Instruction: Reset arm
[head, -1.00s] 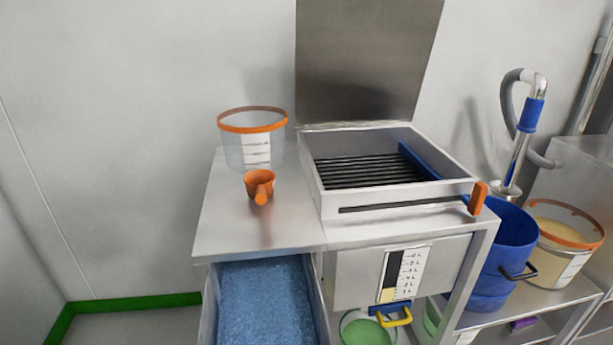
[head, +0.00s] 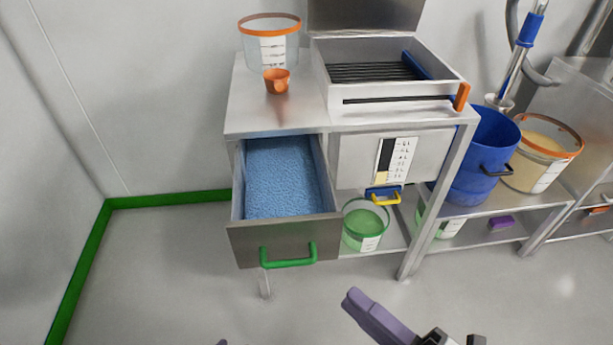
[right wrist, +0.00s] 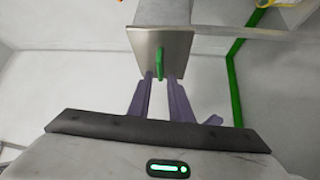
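My right gripper (head: 372,312) shows at the bottom of the head view, a purple finger and part of a dark body. In the right wrist view its two purple fingers (right wrist: 161,88) stand apart with nothing between them. The open drawer's steel front (head: 285,238) and green handle (head: 288,258) lie beyond, and the handle (right wrist: 160,64) lines up with the finger gap. In the head view the gripper is clear of the handle, to its lower right. Only a small purple tip (head: 222,342), seemingly my left gripper, shows at the bottom edge; the rest is out of frame.
The drawer holds blue granules (head: 280,180) and sticks out from the steel bench (head: 265,118). An orange scoop (head: 277,82) and clear orange-rimmed tub (head: 270,45) stand on top. A blue bucket (head: 485,150) is at right. The floor (head: 180,275) is free at left.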

